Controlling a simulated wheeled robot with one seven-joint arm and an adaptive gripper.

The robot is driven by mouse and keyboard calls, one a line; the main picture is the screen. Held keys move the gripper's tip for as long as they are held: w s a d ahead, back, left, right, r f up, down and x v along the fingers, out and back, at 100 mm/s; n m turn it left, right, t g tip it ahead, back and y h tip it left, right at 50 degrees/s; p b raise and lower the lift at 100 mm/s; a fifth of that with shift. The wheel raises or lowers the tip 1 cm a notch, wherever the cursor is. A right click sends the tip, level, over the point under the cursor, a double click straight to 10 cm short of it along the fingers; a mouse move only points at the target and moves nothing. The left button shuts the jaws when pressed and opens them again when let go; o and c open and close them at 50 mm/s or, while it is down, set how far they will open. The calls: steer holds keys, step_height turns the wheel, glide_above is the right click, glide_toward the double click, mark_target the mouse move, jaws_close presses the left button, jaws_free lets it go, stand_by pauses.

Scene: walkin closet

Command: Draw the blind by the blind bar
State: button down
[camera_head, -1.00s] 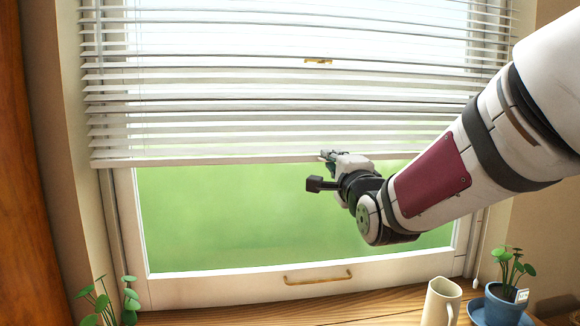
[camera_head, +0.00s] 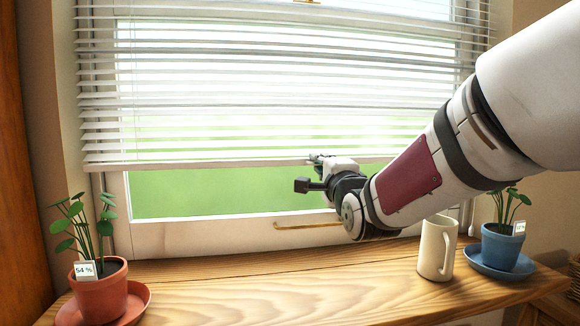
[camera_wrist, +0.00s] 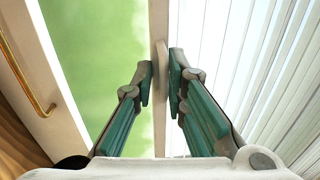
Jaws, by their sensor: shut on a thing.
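The white slatted blind (camera_head: 250,75) hangs over most of the window in the head view. Its blind bar (camera_head: 180,166) runs along the bottom edge, a little above the lower window frame. My gripper (camera_head: 316,162) is at the bar, right of its middle. In the wrist view, the gripper's green fingers (camera_wrist: 160,82) are closed on either side of the bar (camera_wrist: 160,120), with the slats (camera_wrist: 260,80) to the right. Part of the bar is hidden behind my arm in the head view.
A wooden sill (camera_head: 260,285) lies below the window. A red potted plant (camera_head: 100,295) stands at left. A cream mug (camera_head: 436,248) and a blue potted plant (camera_head: 502,245) stand at right, close below my arm. A brass window handle (camera_head: 300,226) is below the bar.

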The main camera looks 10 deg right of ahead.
step_height(320, 180, down, 14)
steer(key=b, duration=1.3)
steer(key=c, duration=1.8)
jaws_free()
steer(key=s, duration=0.4)
steer(key=s+f, duration=0.1)
steer(key=s, duration=0.7)
steer(key=shift+f, duration=0.3)
